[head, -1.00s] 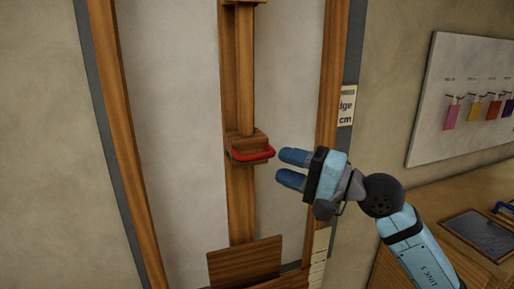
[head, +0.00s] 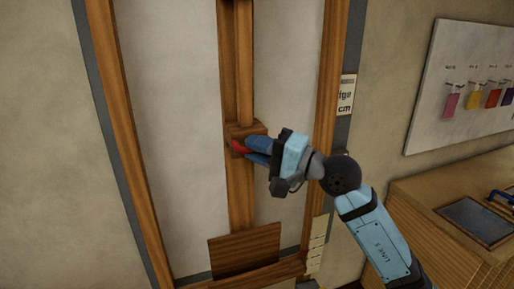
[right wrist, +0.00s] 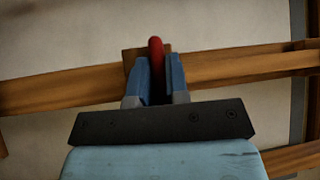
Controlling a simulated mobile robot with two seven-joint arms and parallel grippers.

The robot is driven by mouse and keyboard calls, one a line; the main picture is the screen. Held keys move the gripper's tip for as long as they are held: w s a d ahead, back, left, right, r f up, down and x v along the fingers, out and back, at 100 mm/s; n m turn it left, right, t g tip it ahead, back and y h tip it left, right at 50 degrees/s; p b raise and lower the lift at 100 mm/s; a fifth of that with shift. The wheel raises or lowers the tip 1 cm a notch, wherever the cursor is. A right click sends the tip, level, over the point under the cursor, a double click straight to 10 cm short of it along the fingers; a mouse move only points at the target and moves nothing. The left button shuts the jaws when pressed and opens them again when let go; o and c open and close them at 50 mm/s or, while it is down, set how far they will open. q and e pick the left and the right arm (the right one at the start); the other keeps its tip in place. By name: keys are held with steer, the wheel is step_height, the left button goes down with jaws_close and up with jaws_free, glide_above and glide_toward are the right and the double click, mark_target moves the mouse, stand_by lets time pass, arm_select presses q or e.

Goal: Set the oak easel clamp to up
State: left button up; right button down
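The oak easel clamp is a small wooden block (head: 236,130) on the upright post of the easel. Its red handle (head: 238,147) sticks out from the front of the block. My right gripper (head: 252,150) reaches in from the right, with its blue fingers above and below the handle. In the right wrist view the red handle (right wrist: 155,60) lies between the two fingertips, which look closed against it. The fingers hide part of the handle and block in the head view. My left gripper is not in view.
A wooden board (head: 245,252) stands low on the easel post (head: 240,205). The easel's side rails (head: 120,140) flank it. A wooden bench (head: 440,225) and a white panel with colored tags (head: 465,85) are at the right. Room left of the post is clear.

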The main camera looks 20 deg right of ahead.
steer(key=shift+r, duration=0.1)
steer(key=shift+r, duration=0.35)
step_height(320, 180, up, 19)
steer(key=p, duration=0.4)
steer(key=shift+d+p, duration=0.15)
steer(key=shift+p, duration=0.25)
steer(key=c, duration=1.1)
jaws_free()
steer(key=shift+f, duration=0.15)
steer(key=shift+f, duration=0.1)
